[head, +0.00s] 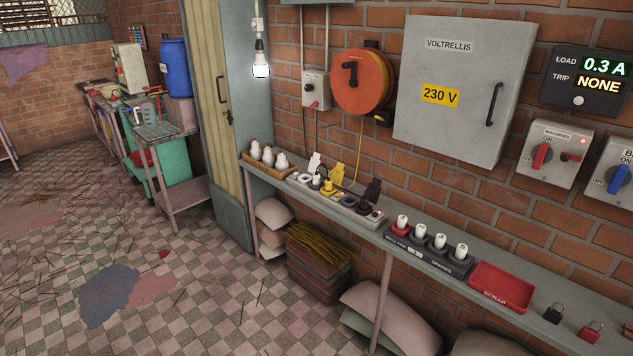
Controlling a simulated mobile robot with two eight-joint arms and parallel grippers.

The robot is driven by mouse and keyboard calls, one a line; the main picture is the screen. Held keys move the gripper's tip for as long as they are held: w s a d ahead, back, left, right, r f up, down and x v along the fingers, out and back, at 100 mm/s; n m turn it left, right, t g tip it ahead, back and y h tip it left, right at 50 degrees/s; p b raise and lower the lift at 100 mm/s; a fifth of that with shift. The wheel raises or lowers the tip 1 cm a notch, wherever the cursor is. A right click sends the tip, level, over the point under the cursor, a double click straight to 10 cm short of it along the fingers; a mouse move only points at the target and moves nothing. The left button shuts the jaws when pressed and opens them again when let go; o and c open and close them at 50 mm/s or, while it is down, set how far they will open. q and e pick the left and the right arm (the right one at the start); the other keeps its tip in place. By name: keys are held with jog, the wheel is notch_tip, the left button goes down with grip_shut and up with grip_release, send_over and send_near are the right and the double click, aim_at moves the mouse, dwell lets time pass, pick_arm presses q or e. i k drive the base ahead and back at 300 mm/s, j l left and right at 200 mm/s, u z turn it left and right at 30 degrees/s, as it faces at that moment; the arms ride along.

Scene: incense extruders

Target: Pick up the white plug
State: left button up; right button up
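A power strip (347,203) lies along the wall shelf, left of the middle of its length. A small pale, white-looking plug (316,180) appears to sit upright in it near its left end, close to a white tag (314,164); it is too small to tell its exact shape. A yellow plug (328,186) sits just right of it, in front of a yellow tag (337,176). A black plug (364,207) is further right, near a black tag (373,190). Neither of my grippers is in view.
To the right are a dark rack (427,255) with white-topped fuses, a red scrap tray (501,290) and padlocks (554,314). Sacks (272,213) and a crate lie under the shelf. The tiled floor at left is mostly open.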

aim_at(315, 177)
jog(key=i+z, duration=0.2)
jog(key=z, duration=0.2)
jog(key=i+j+z, duration=0.15)
jog(key=z, duration=0.3)
jog(key=i+j+z, duration=0.3)
jog(key=i+j, duration=0.15)
jog(key=j, duration=0.2)
jog(key=i+j+z, duration=0.15)
jog(key=j, duration=0.2)
jog(key=i+j, duration=0.2)
jog(key=j, duration=0.15)
jog(key=i+j, duration=0.2)
jog(key=j, duration=0.2)
jog(key=i+j, duration=0.2)
jog(key=j, duration=0.15)
jog(key=i+j+z, duration=0.1)
jog(key=i+j, duration=0.3)
jog(key=j, duration=0.35)
jog(key=i+j, duration=0.2)
jog(key=j, duration=0.15)
